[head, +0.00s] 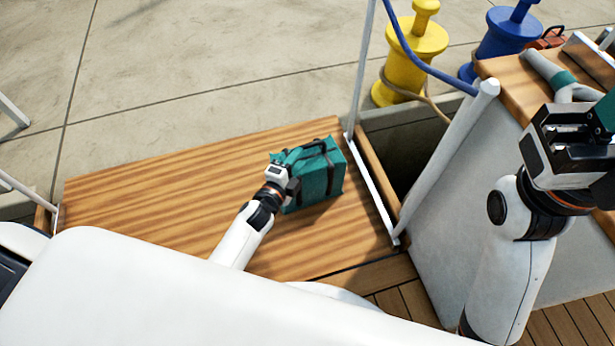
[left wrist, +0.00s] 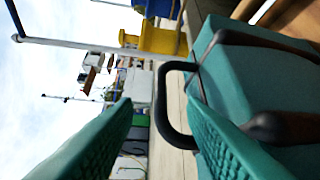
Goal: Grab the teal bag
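The teal bag (head: 322,172) stands on a striped wooden bench (head: 150,215) in the head view. It has dark straps and a dark handle. My left gripper (head: 284,160) is at the bag's left side, near its top. In the left wrist view the bag (left wrist: 262,82) fills the right side. My left gripper (left wrist: 158,104) is open there, its two green fingers apart. The dark handle loop (left wrist: 163,95) shows between the fingertips, close to the right finger. I cannot tell whether they touch. My right gripper (head: 568,135) is raised at the right, apparently open and empty, away from the bag.
A white rail post (head: 362,70) and a dark gap lie right of the bench. A white cockpit wall (head: 440,185) with a wooden top stands at the right. Yellow (head: 415,50) and blue (head: 503,35) bollards stand on the concrete behind. The bench's left part is clear.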

